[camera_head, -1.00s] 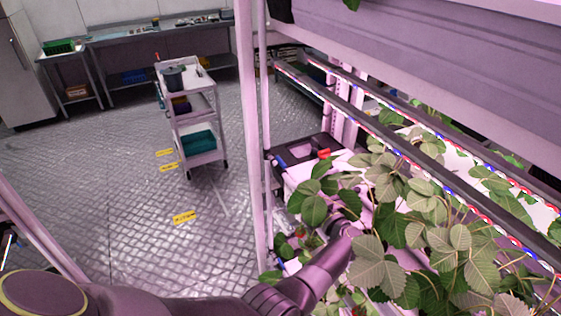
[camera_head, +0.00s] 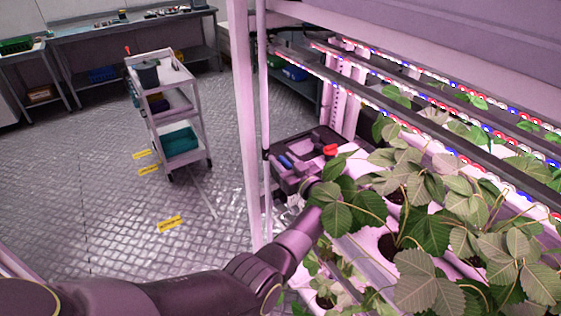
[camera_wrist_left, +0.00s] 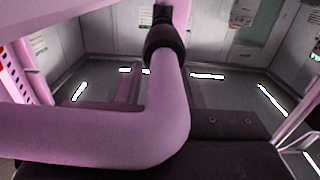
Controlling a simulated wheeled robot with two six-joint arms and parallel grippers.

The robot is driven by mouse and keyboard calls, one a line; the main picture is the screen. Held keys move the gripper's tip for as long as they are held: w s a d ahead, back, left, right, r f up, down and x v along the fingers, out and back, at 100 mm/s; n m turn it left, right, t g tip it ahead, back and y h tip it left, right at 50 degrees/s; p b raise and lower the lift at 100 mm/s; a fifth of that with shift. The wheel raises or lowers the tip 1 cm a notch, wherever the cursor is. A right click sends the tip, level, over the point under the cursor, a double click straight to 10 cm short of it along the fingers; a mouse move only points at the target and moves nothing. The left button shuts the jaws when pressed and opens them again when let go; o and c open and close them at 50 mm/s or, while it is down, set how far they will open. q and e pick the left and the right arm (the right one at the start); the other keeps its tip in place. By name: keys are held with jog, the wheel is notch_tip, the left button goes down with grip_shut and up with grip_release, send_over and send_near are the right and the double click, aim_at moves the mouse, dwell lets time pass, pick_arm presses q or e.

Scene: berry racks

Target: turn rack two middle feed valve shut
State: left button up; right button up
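My left arm reaches from the bottom left of the head view to the near end of the plant rack. My left gripper (camera_head: 305,186) is by the rack post, partly behind leaves, and its fingers cannot be made out. In the left wrist view a thick pink bent pipe (camera_wrist_left: 150,135) crosses close to the camera and rises to a dark collar (camera_wrist_left: 164,45). I cannot tell whether it belongs to the feed valve. No valve handle can be clearly identified. A small red piece (camera_head: 331,150) shows just beyond the gripper. My right gripper is not in view.
Strawberry leaves (camera_head: 430,215) crowd the rack on the right, under lit strips (camera_head: 400,115). A white rack post (camera_head: 244,130) stands left of the gripper. A dark tray (camera_head: 308,143) lies beyond it. A cart (camera_head: 177,103) stands on open floor (camera_head: 90,190).

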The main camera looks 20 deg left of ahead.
pick_arm(q)
jog(key=shift+s+d+r, duration=0.1)
jog(key=shift+d+r, duration=0.05)
jog(key=shift+d, duration=0.05)
jog(key=shift+c, duration=0.4)
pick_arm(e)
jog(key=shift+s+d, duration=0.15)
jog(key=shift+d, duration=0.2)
